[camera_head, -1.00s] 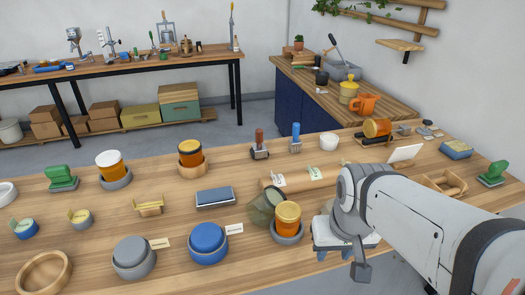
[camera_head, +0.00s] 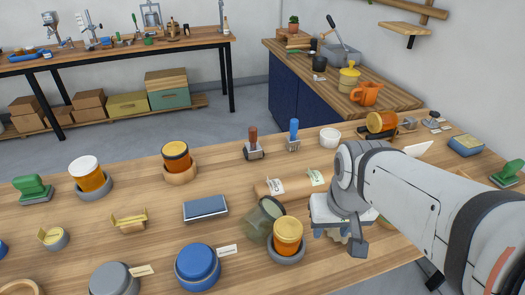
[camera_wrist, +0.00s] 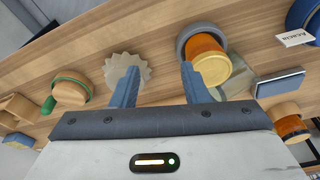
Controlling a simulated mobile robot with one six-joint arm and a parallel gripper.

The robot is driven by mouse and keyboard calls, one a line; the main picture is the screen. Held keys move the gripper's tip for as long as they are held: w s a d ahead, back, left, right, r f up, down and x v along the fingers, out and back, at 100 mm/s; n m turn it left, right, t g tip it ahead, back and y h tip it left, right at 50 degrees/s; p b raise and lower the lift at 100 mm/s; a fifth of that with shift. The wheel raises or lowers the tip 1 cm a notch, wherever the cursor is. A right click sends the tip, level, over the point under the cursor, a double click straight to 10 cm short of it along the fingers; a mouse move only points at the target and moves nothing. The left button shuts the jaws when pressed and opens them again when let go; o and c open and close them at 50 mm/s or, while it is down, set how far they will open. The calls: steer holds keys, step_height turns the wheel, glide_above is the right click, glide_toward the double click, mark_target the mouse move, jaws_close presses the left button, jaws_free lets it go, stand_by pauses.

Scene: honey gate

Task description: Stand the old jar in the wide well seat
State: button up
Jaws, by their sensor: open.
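Which jar is the old one I cannot tell. An amber jar with a gold lid (camera_head: 288,232) stands in a grey round seat (camera_head: 284,257); the jar also shows in the wrist view (camera_wrist: 210,64). A dark-banded amber jar (camera_head: 177,158) stands in a wooden ring seat (camera_head: 181,178). A white-lidded amber jar (camera_head: 87,172) stands in a grey seat (camera_head: 95,193). Another amber jar (camera_head: 381,123) lies on its side at the back right. Which seat is the wide well is unclear. My gripper (camera_wrist: 160,82) is open and empty, with the gold-lidded jar beside one finger.
A pale scalloped disc (camera_wrist: 130,68) lies below the fingers. A greenish glass vessel (camera_head: 264,218) leans beside the gold-lidded jar. Blue (camera_head: 198,263) and grey (camera_head: 114,279) round pots stand at the front. Bare wood shows around the blue pad (camera_head: 205,208).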

mark_target(264, 208)
steer(key=shift+o, duration=0.7)
steer(key=shift+w+a+r, duration=0.2)
steer(key=shift+w, duration=0.1)
steer(key=o, duration=0.5)
steer(key=w+a+n, duration=0.1)
steer(key=w+a, duration=0.1)
steer(key=w+a+n+p, duration=0.1)
steer(key=n, duration=0.1)
steer(key=w+a+r+n+g+p, duration=0.1)
steer(key=w+a, duration=0.1)
steer(key=shift+w+a, duration=0.35)
steer(key=shift+c, duration=0.2)
steer(key=o, duration=0.6)
steer(key=w+a+n, duration=0.1)
steer(key=a, duration=0.1)
steer(key=w+a+f+n+p, duration=0.1)
steer(key=w+a+n, duration=0.1)
steer(key=w+a+n+g+p, duration=0.1)
steer(key=w+a+n, duration=0.1)
steer(key=shift+w+a+f, duration=0.2)
steer(key=shift+a+f, duration=0.05)
steer(key=shift+f, duration=0.05)
steer(key=shift+o, duration=0.3)
steer(key=shift+n, duration=0.5)
steer(key=f, duration=0.6)
steer(key=shift+w+a+f, duration=0.15)
steer(key=shift+a+f, duration=0.15)
steer(key=shift+f, duration=2.85)
